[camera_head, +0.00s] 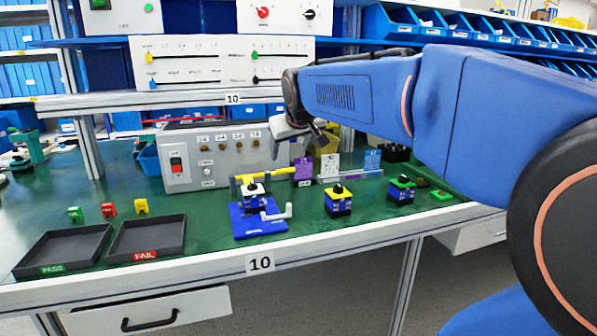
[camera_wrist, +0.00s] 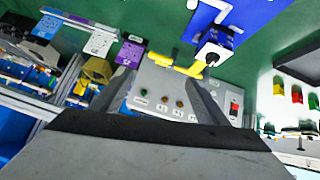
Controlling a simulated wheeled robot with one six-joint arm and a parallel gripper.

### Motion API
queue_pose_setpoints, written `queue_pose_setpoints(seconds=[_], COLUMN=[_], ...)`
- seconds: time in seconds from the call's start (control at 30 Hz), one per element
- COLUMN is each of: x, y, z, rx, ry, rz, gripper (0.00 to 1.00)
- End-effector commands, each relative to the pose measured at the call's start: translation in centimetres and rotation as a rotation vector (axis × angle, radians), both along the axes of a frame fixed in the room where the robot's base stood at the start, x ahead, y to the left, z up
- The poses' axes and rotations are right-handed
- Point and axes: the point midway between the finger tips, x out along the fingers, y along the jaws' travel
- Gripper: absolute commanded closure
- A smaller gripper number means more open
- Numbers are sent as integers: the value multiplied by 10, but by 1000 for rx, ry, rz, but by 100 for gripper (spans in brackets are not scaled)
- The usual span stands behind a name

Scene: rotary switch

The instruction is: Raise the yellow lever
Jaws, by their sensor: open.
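A yellow lever (camera_head: 282,171) lies roughly level across the back of a blue fixture (camera_head: 246,226) on the green bench. In the wrist view the yellow lever (camera_wrist: 188,70) shows just beyond the fingertips, toward the right finger. A rotary switch (camera_head: 253,194) with a dark knob sits on the fixture, close in front of the lever. My gripper (camera_head: 298,147) is open above and behind the lever, in front of the grey control box. In the wrist view my gripper (camera_wrist: 157,76) has its fingers apart with nothing held; I see no contact with the lever.
The grey control box (camera_head: 213,175) stands close behind the fixture. A white handle (camera_head: 278,214) sticks out at the fixture's right. Black PASS (camera_head: 62,249) and FAIL trays (camera_head: 146,235) lie left; a shelf (camera_head: 190,98) hangs above.

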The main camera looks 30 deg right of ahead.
Motion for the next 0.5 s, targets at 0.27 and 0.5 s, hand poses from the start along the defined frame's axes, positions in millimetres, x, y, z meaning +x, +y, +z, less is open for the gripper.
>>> queue_pose_setpoints(seconds=[0.27,0.5], x=[22,51], y=[-9,-20], z=[-25,-55], rx=[1,1], ry=[4,4], rz=[-1,-1], gripper=[32,32])
